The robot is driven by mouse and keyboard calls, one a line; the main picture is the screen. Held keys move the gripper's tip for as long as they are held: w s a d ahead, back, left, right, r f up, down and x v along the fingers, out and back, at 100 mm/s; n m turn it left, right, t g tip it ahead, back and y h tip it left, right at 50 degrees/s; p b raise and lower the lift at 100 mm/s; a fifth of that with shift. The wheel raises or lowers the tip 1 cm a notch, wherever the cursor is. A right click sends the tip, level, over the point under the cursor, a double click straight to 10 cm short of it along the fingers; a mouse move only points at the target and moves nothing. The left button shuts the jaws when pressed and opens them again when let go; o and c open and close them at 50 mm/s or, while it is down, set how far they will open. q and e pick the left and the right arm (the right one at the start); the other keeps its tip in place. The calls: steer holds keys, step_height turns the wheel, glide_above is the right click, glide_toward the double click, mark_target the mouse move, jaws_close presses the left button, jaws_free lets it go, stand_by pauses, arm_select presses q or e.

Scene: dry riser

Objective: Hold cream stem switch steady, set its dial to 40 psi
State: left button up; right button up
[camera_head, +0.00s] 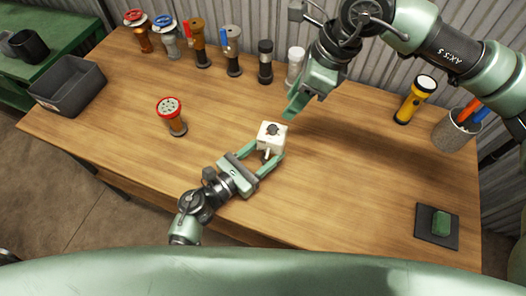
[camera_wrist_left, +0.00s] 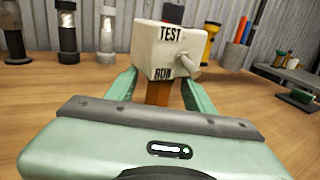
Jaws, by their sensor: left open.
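The cream stem switch (camera_head: 270,138) stands on the wooden table near its middle, with a dark round dial (camera_head: 273,129) on top. In the left wrist view its cream box (camera_wrist_left: 165,48) carries TEST and RUN labels, a small lever at its right side and a brown stem (camera_wrist_left: 158,93) below. My left gripper (camera_head: 266,154) is open, its fingers on either side of the stem, with a gap visible at the right finger. My right gripper (camera_head: 291,112) is above the table, up and right of the switch, apart from it. It shows edge-on, so its opening is unclear. The dial reading is too small to read.
A red-topped stem valve (camera_head: 171,116) stands left of the switch. Several fittings line the back edge, including a white-topped one (camera_head: 295,66). A grey bin (camera_head: 69,86) is at left. A yellow flashlight (camera_head: 415,100), a tool cup (camera_head: 455,131) and a dark pad (camera_head: 423,231) are at right.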

arm_select(q)
jaws_close()
stand_by(1.3)
arm_select(e)
steer(key=shift+o, duration=0.8)
steer(key=m+h, duration=0.3)
steer(key=h, duration=0.1)
glide_toward(273, 127)
steer(key=shift+g, duration=0.3)
steer(key=f, duration=0.8)
steer(key=shift+w+f, duration=0.25)
steer(key=shift+f, duration=0.05)
